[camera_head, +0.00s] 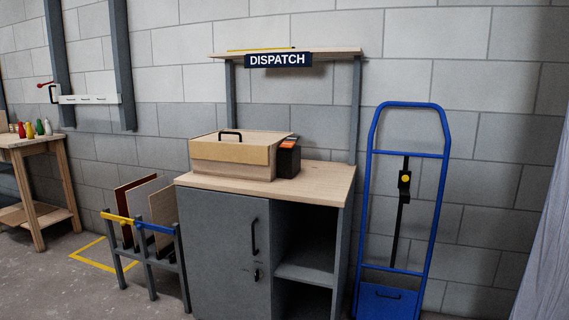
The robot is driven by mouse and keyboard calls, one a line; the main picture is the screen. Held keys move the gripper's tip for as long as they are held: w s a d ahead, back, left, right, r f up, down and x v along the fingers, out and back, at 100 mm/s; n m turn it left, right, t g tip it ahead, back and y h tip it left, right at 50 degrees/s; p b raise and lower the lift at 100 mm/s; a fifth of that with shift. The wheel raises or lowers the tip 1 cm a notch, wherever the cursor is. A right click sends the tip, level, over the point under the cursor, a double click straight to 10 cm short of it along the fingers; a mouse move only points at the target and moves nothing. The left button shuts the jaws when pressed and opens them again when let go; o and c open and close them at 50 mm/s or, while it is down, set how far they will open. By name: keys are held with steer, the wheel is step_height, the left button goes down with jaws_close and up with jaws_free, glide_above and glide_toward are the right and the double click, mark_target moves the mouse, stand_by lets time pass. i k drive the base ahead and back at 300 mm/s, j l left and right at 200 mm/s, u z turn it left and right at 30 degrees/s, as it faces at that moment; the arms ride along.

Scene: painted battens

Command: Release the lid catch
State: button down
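A wooden box (222,174) sits on the light wood top of the grey cabinet. Its lid (262,140) is down and has a black handle (230,133) on top. A tan panel (230,153) covers the upper front of the box. I cannot make out a catch on it at this size. My gripper is not in view.
A dark box with an orange top (288,160) stands at the right end of the wooden box. The worktop (325,180) is bare to the right. A blue hand truck (431,200) leans at right, and a rack with panels (150,235) stands at left.

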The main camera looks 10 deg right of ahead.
mark_target(289, 141)
steer(key=i+j, duration=0.15)
steer(key=i, duration=0.55)
steer(key=i+j, duration=0.2)
steer(key=i, duration=0.5)
steer(key=i+j, duration=0.55)
steer(key=i+l, duration=0.3)
steer(key=i+u, duration=0.05)
steer(key=i, duration=0.05)
